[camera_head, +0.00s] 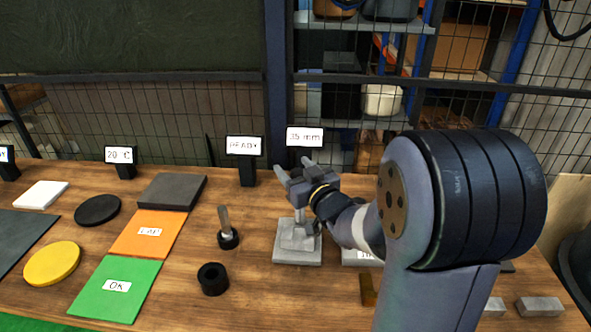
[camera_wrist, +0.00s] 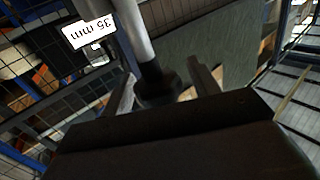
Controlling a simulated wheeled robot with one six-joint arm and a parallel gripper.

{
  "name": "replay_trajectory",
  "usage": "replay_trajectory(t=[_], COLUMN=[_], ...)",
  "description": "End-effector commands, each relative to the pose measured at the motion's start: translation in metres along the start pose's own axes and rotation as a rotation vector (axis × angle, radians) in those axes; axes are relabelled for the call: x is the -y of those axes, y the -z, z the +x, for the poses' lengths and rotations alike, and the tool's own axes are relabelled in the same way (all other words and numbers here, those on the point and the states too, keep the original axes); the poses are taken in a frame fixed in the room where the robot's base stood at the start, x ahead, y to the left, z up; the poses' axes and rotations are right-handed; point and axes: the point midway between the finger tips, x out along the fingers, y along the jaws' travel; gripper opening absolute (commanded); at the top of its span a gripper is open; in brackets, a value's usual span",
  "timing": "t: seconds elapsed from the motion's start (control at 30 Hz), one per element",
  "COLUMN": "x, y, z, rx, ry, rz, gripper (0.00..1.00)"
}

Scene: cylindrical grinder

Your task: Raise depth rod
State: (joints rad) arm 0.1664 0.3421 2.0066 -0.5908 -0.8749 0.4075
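The depth gauge stands on the wooden bench, with a square light-grey base (camera_head: 297,256) and a stepped grey block on it. A pale upright rod (camera_head: 300,215) rises from the block to just under my gripper (camera_head: 295,170). In the wrist view a shiny metal rod (camera_wrist: 133,28) with a black collar (camera_wrist: 155,83) stands between the two fingers of my gripper (camera_wrist: 163,75). The fingers are apart, and a gap shows at the right of the collar. Whether the left finger touches it is unclear. The rod's upper end is hidden in the head view.
A "35 mm" sign (camera_head: 305,137) and a "READY" sign (camera_head: 244,146) stand behind the gauge. A small upright pin on a black foot (camera_head: 228,238) and a black ring (camera_head: 212,279) are left of it. Orange (camera_head: 147,234) and green (camera_head: 117,290) mats lie farther left.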

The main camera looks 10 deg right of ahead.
Motion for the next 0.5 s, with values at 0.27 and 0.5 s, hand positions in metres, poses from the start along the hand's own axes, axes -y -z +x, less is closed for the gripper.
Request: replay_trajectory(t=[0.27,0.5], x=[0.000,-0.001], y=[-0.001,-0.001], z=[-0.006,-0.044], rx=[0.002,0.001], ry=[-0.001,-0.004], rz=[0.000,-0.001], gripper=[0.57,0.57])
